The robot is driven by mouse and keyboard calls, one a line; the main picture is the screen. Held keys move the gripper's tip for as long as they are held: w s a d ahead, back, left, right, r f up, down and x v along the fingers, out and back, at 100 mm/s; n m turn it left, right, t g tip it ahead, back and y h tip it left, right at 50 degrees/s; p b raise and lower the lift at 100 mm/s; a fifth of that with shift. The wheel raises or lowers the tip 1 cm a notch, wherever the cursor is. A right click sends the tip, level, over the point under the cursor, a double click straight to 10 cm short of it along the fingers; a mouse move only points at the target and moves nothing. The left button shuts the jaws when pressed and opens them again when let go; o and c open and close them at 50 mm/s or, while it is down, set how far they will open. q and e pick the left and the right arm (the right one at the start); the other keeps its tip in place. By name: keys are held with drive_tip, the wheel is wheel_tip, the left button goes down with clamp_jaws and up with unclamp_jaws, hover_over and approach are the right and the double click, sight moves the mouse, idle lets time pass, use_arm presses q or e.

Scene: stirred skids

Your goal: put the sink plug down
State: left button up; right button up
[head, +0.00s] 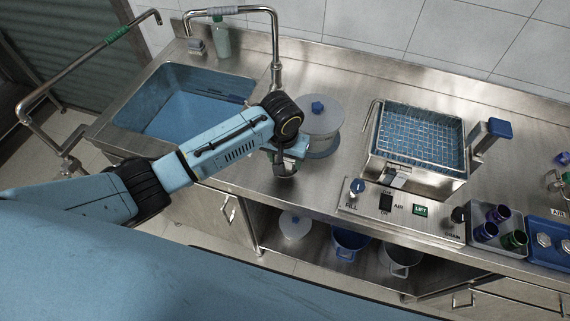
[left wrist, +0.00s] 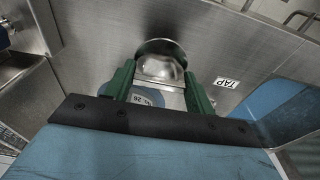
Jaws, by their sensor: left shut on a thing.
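My left gripper (head: 285,168) is over the steel counter, right of the sink and in front of a lidded pot. In the left wrist view its two green fingers (left wrist: 162,82) are shut on the sink plug (left wrist: 162,66), a shiny metal piece with a rounded, wider end. In the head view the plug is mostly hidden by the gripper. I cannot tell whether it touches the counter. The sink (head: 133,138) holds blue water at the left. My right gripper is not in view.
The lidded pot (head: 322,115) with a blue knob stands close behind the gripper. A steel bath with a mesh basket (head: 420,138) and a control panel (head: 398,208) are to the right. A tap (head: 277,50) rises behind. Bare counter (head: 235,180) lies left of the gripper.

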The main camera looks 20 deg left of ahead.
sight(285, 160)
use_arm(q)
drive_tip(key=shift+f, duration=1.55)
drive_tip(key=shift+f, duration=0.1)
drive_tip(key=o, duration=1)
drive_tip(key=r, duration=0.4)
drive_tip(key=s+r, duration=0.1)
drive_tip(key=r, duration=0.3)
drive_tip(key=r+p, duration=0.1)
drive_tip(key=r, duration=0.3)
drive_tip(key=shift+s+r, duration=0.1)
drive_tip(key=shift+s, duration=0.15)
